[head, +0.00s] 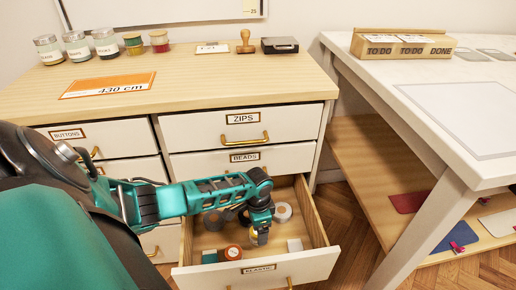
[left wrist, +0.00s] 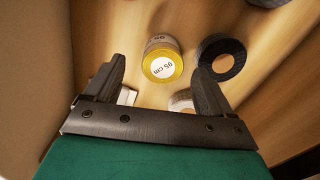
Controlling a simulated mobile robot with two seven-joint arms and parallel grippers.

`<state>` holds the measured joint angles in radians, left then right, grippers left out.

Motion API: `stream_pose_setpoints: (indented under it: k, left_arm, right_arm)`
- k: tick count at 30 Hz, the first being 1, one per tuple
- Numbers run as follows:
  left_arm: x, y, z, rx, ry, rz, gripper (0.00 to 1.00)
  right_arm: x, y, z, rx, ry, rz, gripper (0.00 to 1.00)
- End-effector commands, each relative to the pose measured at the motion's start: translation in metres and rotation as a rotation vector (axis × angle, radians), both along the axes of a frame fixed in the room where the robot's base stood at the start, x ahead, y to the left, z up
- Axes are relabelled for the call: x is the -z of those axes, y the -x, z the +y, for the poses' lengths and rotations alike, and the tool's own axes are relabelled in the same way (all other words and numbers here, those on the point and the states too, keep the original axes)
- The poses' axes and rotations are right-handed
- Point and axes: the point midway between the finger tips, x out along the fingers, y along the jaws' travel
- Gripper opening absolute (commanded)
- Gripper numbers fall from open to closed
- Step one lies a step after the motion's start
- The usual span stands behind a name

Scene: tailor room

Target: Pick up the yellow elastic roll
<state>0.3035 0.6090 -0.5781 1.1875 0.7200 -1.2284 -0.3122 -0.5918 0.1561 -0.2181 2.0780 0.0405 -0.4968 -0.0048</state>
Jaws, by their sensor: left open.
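In the head view only a bit of yellow (head: 254,237) shows below my left gripper (head: 259,228); most of the roll is hidden. In the left wrist view the fingers of my left gripper (left wrist: 158,68) are apart, one on each side of the roll in the picture. Nothing is held between them. I cannot tell how far above the roll they are. My right gripper is not in view.
The open drawer (head: 308,262), labelled "ELASTIC", also holds a black roll (left wrist: 221,57), a grey-white roll (head: 282,212), an orange-red roll (head: 231,253) and a white block (head: 294,245). The black roll is close to the right finger. A white table (head: 460,110) stands at the right.

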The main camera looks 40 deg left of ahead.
Motion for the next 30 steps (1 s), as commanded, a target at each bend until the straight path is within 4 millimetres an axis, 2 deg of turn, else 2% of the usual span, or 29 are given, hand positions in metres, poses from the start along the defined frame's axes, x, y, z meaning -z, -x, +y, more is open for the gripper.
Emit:
stream_pose_setpoints:
  k: [9, 12, 21, 30]
  left_arm:
    - [0.042, -0.003, 0.002, -0.001, 0.001, -0.001, 0.83]
    - [0.051, -0.003, 0.002, 0.000, 0.000, -0.002, 0.83]
    - [0.052, -0.002, 0.002, 0.001, 0.000, -0.001, 0.83]
    - [0.052, -0.002, 0.002, 0.000, 0.000, -0.001, 0.55]
  right_arm:
    - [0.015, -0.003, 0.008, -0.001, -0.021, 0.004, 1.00]
    - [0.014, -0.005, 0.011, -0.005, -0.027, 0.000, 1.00]
    - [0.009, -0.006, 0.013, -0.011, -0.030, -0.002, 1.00]
    - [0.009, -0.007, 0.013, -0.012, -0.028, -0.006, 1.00]
